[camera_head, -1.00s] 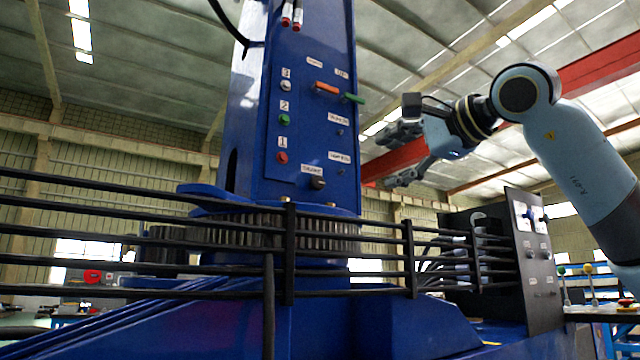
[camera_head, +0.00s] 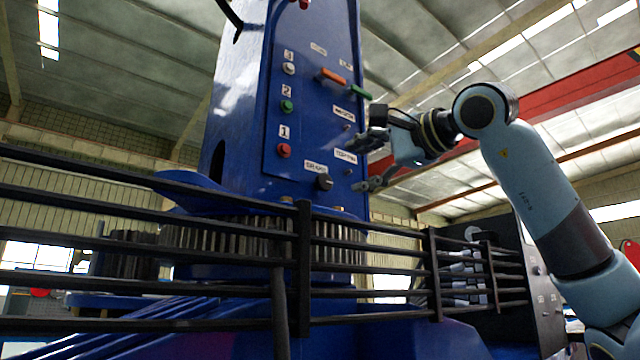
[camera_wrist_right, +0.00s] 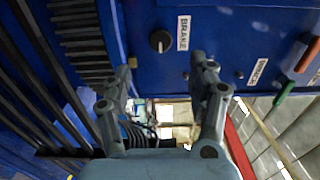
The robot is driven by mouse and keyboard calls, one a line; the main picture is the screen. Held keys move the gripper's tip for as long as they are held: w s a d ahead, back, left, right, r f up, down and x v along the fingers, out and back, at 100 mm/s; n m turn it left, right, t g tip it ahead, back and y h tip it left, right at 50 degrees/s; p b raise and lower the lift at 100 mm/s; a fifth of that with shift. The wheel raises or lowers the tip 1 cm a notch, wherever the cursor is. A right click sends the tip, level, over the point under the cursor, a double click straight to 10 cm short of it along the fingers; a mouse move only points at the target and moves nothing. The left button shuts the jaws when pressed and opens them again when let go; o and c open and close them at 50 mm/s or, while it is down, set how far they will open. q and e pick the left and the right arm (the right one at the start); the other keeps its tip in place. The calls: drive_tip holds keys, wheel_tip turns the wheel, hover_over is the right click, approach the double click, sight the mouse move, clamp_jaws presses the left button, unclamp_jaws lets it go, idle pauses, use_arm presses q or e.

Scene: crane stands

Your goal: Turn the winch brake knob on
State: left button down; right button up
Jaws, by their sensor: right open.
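The winch brake knob (camera_head: 325,183) is a dark round knob low on the blue crane panel (camera_head: 300,120), beside a white label that looks like "BRAKE". In the right wrist view the knob (camera_wrist_right: 160,41) sits above the fingers, next to its BRAKE label (camera_wrist_right: 184,33), with a light pointer mark on its face. My right gripper (camera_head: 372,164) is open and empty, to the right of the knob and apart from it. In the right wrist view its two fingers (camera_wrist_right: 168,100) stand wide apart below the knob. My left gripper is not in view.
Black railings (camera_head: 300,260) cross in front of the crane base. Numbered buttons, including a red one (camera_head: 284,151), an orange handle (camera_head: 333,77) and a green handle (camera_head: 360,91) share the panel. A toothed ring (camera_head: 260,240) lies below it.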

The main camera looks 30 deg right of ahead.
sight(326, 182)
drive_tip(key=w, duration=0.1)
drive_tip(key=w+p, duration=0.1)
drive_tip(key=w, duration=0.1)
drive_tip(key=w+p, duration=0.1)
drive_tip(key=shift+w+a+r, duration=0.2)
drive_tip(key=shift+w+a, duration=0.1)
drive_tip(key=shift+w, duration=0.05)
drive_tip(key=w+p, duration=0.1)
drive_tip(key=w, duration=0.3)
drive_tip(key=shift+w+a+f, duration=0.1)
drive_tip(key=shift+w+a, duration=0.05)
drive_tip(key=shift+w, duration=0.15)
drive_tip(key=shift+w+f, duration=0.1)
drive_tip(key=shift+w, duration=0.15)
drive_tip(key=shift+s, duration=0.1)
drive_tip(key=c, duration=0.5)
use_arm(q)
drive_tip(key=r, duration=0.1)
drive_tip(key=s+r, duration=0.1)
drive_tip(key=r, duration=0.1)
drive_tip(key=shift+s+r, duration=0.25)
use_arm(e)
drive_tip(key=c, duration=0.7)
